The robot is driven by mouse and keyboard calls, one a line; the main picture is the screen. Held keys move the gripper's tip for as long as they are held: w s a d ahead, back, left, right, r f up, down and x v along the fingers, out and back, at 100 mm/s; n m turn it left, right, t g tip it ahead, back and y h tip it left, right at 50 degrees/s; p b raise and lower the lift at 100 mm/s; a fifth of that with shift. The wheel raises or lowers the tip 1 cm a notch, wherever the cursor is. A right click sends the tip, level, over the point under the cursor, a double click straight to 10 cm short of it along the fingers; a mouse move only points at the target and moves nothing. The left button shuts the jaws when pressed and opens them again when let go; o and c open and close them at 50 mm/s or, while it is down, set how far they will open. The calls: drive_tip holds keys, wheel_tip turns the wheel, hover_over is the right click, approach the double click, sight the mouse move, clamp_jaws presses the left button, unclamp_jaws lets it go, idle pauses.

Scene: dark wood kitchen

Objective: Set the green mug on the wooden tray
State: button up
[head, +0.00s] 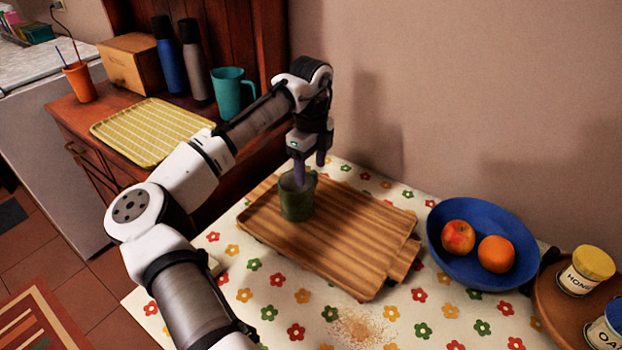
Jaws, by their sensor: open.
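The green mug (296,203) stands upright on the left part of the wooden tray (345,245), which lies on the flowered tablecloth. My gripper (309,168) points down at the mug from above, with its fingers apart. One finger overlaps the mug's mouth in the picture, and the other shows to the right, above the rim. I cannot tell whether either finger touches the mug.
A blue bowl (447,262) with an apple (458,237) and an orange (496,254) sits right of the tray. Jars (586,272) stand at the far right. A cabinet behind holds a yellow tray (150,131), a teal pitcher (228,98) and bottles (168,60). Crumbs (360,328) lie in front of the tray.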

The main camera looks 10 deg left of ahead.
wheel_tip(320, 180, up, 7)
drive_tip(key=shift+r, duration=0.15)
